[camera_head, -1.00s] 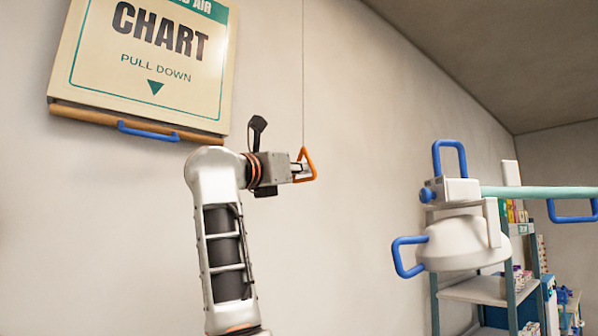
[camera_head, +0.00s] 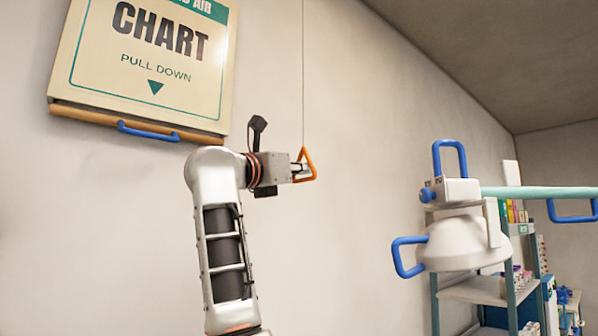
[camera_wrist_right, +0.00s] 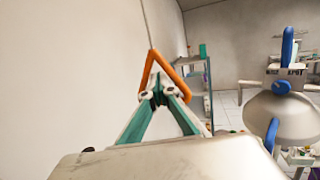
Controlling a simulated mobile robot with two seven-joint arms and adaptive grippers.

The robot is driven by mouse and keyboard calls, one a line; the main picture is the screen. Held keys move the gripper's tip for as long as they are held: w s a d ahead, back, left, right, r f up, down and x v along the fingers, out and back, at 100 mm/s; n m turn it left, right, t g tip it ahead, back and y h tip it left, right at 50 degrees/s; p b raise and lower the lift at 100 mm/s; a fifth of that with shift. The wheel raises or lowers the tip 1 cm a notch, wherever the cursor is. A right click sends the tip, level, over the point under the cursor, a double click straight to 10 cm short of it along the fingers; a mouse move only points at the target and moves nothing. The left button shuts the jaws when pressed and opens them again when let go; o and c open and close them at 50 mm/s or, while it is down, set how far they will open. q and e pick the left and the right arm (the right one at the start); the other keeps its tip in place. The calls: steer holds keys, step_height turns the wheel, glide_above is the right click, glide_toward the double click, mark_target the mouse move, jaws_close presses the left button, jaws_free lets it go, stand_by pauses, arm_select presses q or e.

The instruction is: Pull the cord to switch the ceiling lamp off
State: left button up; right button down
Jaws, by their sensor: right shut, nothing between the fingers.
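The pull cord (camera_head: 303,70) hangs straight down in front of the wall and ends in an orange triangular handle (camera_head: 310,163). My right gripper (camera_head: 301,170) is at this handle, pointing right. Its fingers are shut with nothing between them and overlap the triangle's opening. In the right wrist view the shut fingertips (camera_wrist_right: 163,92) lie across the lower part of the orange handle (camera_wrist_right: 182,80), with the cord (camera_wrist_right: 147,25) rising above. The handle's bottom bar is hidden there, and I cannot tell whether the fingers touch it. My left gripper is not in view.
A chart box (camera_head: 140,95) with a blue handle (camera_head: 148,132) is on the wall at upper left. A white lamp head (camera_head: 465,245) with blue handles hangs at right on a green arm (camera_head: 540,192). Shelves (camera_head: 475,290) stand behind it. The wall between is clear.

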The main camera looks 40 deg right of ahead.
steer(key=shift+f, duration=0.25)
steer(key=shift+f+b, duration=0.7)
steer(key=shift+f, duration=0.1)
steer(key=shift+f+b, duration=0.3)
steer(key=shift+f, duration=0.2)
steer(key=shift+r, duration=0.15)
steer(key=shift+r+p, duration=0.55)
steer(key=shift+r, duration=0.1)
steer(key=shift+r+p, duration=0.5)
steer(key=shift+r, duration=0.25)
